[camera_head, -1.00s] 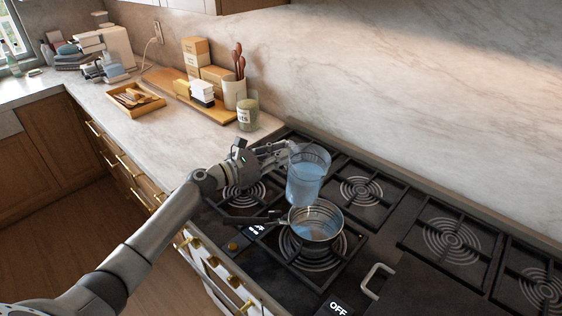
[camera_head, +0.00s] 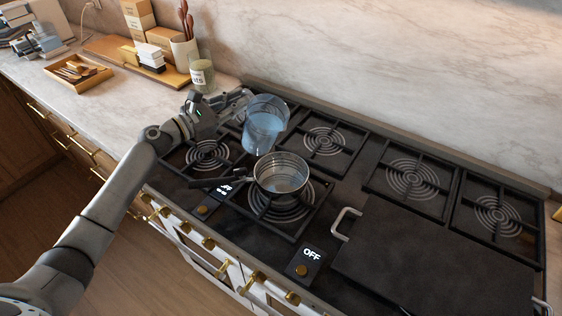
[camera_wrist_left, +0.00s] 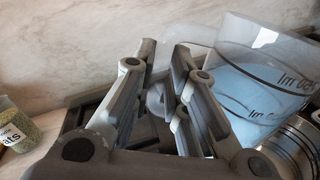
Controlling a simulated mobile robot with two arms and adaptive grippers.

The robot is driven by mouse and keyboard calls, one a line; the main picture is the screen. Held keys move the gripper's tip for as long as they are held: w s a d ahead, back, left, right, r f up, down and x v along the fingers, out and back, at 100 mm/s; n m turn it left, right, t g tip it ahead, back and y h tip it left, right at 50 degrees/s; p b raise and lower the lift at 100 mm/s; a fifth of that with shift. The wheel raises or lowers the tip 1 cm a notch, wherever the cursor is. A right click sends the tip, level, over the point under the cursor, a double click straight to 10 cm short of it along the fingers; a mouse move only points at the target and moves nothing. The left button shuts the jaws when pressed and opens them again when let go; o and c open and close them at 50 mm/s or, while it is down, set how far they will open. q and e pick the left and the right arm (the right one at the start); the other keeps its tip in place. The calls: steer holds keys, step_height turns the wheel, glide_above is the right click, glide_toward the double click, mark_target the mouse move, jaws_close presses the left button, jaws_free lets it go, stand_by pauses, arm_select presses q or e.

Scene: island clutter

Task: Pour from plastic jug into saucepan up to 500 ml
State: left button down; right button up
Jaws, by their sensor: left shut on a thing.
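The clear plastic jug (camera_head: 264,124) holds pale blue liquid and is held above the stove, just behind and left of the saucepan. It looks close to upright. My left gripper (camera_head: 240,98) is shut on the jug's handle side, to its left. The metal saucepan (camera_head: 282,176) stands on a front burner, its dark handle pointing left, with some bluish liquid seeming to show inside. In the left wrist view the jug (camera_wrist_left: 262,75) is at the right with dark printed marks, and the saucepan rim (camera_wrist_left: 297,148) is below it. My right gripper is not in view.
A dark griddle cover (camera_head: 435,262) with a pale handle lies right of the saucepan. A jar of oats (camera_head: 202,76), a crock of utensils (camera_head: 185,52) and a wooden tray (camera_head: 78,72) stand on the counter at left. The right burners (camera_head: 412,178) are empty.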

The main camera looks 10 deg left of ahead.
arm_select(q)
steer(key=shift+r+m, duration=0.3)
steer(key=shift+r, duration=0.15)
steer(key=shift+s+d+r+m, duration=0.1)
steer(key=shift+r+m, duration=0.4)
steer(key=shift+m, duration=0.3)
steer(key=shift+s+d+r+m, duration=0.25)
steer(key=shift+r+m, duration=0.1)
steer(key=shift+m, duration=0.45)
steer(key=shift+w, duration=0.1)
steer(key=shift+b, duration=0.3)
